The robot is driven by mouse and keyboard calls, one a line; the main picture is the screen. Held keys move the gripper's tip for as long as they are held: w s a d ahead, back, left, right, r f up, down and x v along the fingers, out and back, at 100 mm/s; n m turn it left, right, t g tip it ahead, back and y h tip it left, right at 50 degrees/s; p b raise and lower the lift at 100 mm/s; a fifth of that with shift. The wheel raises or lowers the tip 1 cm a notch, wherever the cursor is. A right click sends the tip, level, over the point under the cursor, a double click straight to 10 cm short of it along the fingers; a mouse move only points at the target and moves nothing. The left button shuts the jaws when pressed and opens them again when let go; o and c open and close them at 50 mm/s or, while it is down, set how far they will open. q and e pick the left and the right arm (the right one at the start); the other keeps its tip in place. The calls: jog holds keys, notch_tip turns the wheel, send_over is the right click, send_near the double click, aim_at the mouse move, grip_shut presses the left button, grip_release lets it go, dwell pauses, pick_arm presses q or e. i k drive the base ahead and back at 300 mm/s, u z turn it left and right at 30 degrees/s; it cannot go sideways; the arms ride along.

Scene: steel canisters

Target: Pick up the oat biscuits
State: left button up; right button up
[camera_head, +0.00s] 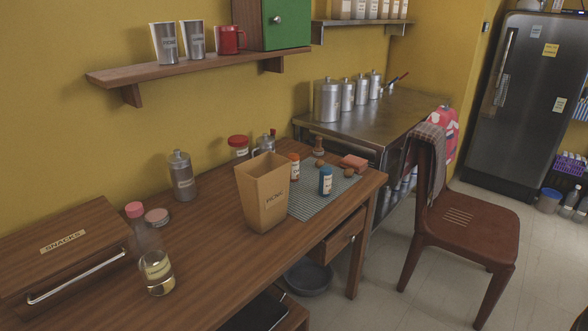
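I cannot pick out anything readable as oat biscuits. A closed wooden box (66,245) labelled SNACKS sits at the left end of the wooden table, with a metal handle (75,277) along its front; its inside is hidden. Neither of my grippers shows.
A clear bottle (156,270) with a pink cap and a steel flask (182,177) stand on the table (205,265). A striped mat (312,199) holds small jars. A wooden chair (468,215) stands right of the table. A shelf (190,67) with cups hangs above.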

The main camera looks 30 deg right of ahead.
aim_at(295, 157)
jog(key=u, duration=3.6)
jog(key=k, duration=2.75)
jog(key=z, duration=0.75)
